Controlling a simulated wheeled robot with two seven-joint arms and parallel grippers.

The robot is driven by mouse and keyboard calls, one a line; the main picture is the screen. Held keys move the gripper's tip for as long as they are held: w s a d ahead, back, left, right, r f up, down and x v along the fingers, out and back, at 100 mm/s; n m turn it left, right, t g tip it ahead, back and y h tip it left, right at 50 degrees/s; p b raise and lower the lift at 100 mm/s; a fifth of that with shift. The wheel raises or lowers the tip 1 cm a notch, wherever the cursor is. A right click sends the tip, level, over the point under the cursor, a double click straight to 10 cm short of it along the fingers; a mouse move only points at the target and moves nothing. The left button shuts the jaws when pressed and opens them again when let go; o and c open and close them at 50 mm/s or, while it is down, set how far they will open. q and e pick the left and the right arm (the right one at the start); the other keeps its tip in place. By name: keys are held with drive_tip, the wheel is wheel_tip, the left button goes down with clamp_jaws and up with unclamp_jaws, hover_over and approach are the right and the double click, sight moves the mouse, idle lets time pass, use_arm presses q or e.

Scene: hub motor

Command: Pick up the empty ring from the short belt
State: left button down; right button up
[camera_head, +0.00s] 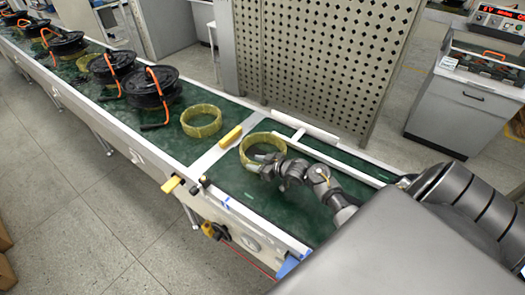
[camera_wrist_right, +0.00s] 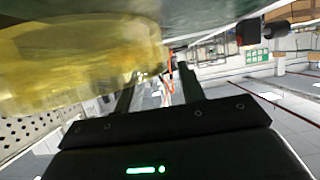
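The empty ring (camera_head: 244,151), a yellow-green translucent hoop, lies flat on the green short belt (camera_head: 240,184). My right gripper (camera_head: 264,162) is low at the ring's near right side, its fingertips at the ring's wall. In the right wrist view the ring (camera_wrist_right: 80,65) fills the upper left, large and close. There the two dark fingers (camera_wrist_right: 157,78) stand apart, and the ring's wall hides the tip of the left one. The ring's edge reaches partly across the gap; I cannot tell whether a finger touches it. My left gripper is not in view.
A second yellow-green ring (camera_head: 201,121) lies on the long belt (camera_head: 176,141), with several black reels (camera_head: 151,87) behind it. A yellow block (camera_head: 230,136) sits at the belts' junction. A white rail (camera_head: 335,161) runs along the short belt's far side. A perforated panel (camera_head: 320,55) stands behind.

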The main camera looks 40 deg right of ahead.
drive_tip(key=shift+w+a+f, duration=0.2)
drive_tip(key=shift+w+f, duration=0.15)
drive_tip(key=shift+w, duration=0.2)
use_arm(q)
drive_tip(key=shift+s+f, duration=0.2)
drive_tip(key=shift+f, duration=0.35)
use_arm(e)
drive_tip(key=shift+r, duration=0.1)
drive_tip(key=shift+s, duration=0.1)
drive_tip(key=shift+c, duration=0.4)
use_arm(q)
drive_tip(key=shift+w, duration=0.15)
use_arm(e)
clamp_jaws()
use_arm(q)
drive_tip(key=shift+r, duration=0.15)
use_arm(e)
drive_tip(key=shift+r, duration=0.1)
